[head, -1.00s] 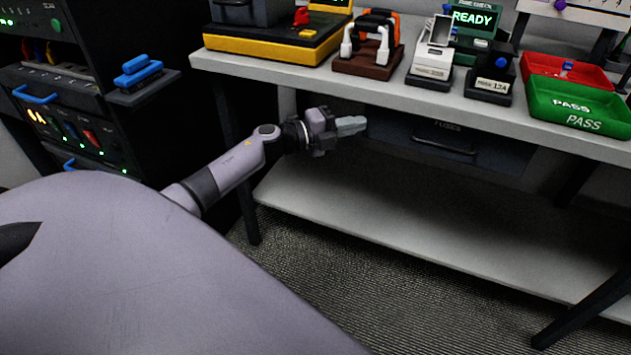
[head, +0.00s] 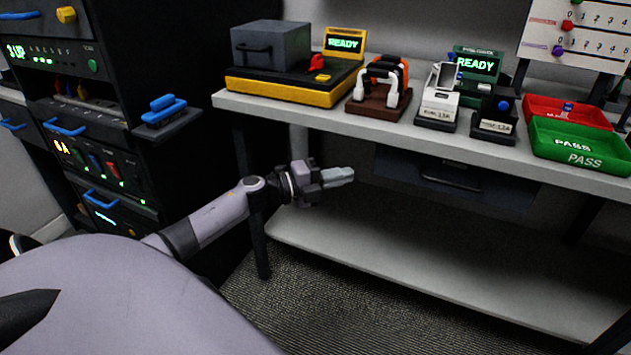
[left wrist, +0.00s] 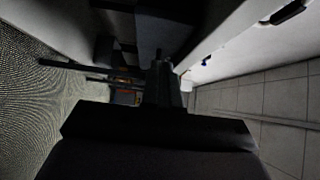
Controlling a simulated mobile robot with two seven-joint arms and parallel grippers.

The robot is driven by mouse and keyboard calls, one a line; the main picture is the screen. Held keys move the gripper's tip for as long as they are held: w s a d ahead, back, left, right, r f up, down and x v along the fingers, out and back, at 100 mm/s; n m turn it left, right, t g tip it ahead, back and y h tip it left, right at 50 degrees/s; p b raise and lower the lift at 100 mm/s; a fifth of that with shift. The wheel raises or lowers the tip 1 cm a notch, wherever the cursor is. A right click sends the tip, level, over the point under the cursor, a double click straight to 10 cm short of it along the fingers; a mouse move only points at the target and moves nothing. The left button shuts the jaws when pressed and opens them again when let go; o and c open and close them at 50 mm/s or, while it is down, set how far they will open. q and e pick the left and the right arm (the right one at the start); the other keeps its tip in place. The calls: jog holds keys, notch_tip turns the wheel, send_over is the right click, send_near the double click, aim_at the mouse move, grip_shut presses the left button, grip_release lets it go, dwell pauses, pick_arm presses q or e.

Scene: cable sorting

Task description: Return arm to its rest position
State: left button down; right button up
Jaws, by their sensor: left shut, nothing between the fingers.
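My left arm (head: 215,214) reaches in from the left in the head view. My left gripper (head: 340,176) is shut and empty. It hangs in open air in front of the workbench (head: 440,146), below the level of its top and above the lower shelf (head: 400,262). In the left wrist view the shut fingers (left wrist: 163,75) show dark at the middle with nothing between them. My right gripper is in neither view.
A black equipment rack (head: 120,100) with a blue-handled shelf stands close on the left. On the bench are a yellow-black machine (head: 290,90), a red tray (head: 545,102) and a green tray (head: 580,145). A drawer (head: 455,175) hangs under the top.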

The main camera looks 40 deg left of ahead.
pick_arm(q)
jog(key=shift+v, duration=2.75)
jog(key=shift+d, duration=0.1)
jog(key=s+d+f+n+g+y, duration=0.5)
jog(key=s+d+f+n+y, duration=0.2)
jog(key=s+d+f+n, duration=1.25)
notch_tip(320, 180, up, 15)
jog(key=s+n+p, duration=0.2)
jog(key=p, duration=1.5)
jog(key=shift+s, duration=0.35)
